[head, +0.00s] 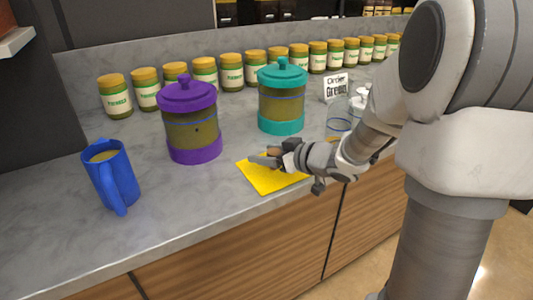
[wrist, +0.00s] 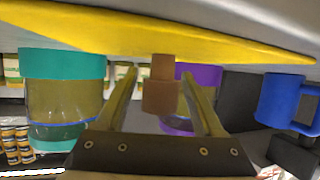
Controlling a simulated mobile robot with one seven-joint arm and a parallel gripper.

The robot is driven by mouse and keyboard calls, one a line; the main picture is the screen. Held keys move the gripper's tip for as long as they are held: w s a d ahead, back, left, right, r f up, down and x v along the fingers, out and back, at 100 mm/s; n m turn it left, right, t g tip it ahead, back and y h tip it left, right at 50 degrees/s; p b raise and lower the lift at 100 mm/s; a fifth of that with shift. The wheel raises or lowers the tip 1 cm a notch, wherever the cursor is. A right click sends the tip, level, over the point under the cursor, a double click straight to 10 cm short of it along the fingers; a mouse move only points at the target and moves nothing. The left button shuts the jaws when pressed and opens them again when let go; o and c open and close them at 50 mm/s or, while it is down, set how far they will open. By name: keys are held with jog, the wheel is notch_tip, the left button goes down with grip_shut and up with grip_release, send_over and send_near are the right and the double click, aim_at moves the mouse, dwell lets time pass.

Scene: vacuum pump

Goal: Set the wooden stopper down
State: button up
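The brown wooden stopper (wrist: 160,97) shows in the wrist view, which is upside down here. It stands upright, its narrower end meeting the yellow mat (wrist: 100,32). My gripper (wrist: 158,72) is open, with one finger on each side of the stopper. A gap shows at the left finger; the right finger looks very close to it, and I cannot tell whether it touches. In the head view, my gripper (head: 264,160) is low over the yellow mat (head: 262,178), and the stopper is mostly hidden by the fingers.
A purple-lidded canister (head: 192,128) and a teal-lidded canister (head: 281,100) stand behind the mat. A blue mug (head: 112,175) stands at the left. Several yellow-lidded jars (head: 230,71) line the back. A clear glass vessel (head: 339,118) is right of the gripper.

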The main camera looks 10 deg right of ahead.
jog(key=shift+r, duration=0.3)
jog(key=p+v, duration=0.4)
jog(key=v, duration=0.8)
jog(key=shift+f+p, duration=0.2)
jog(key=shift+p, duration=0.1)
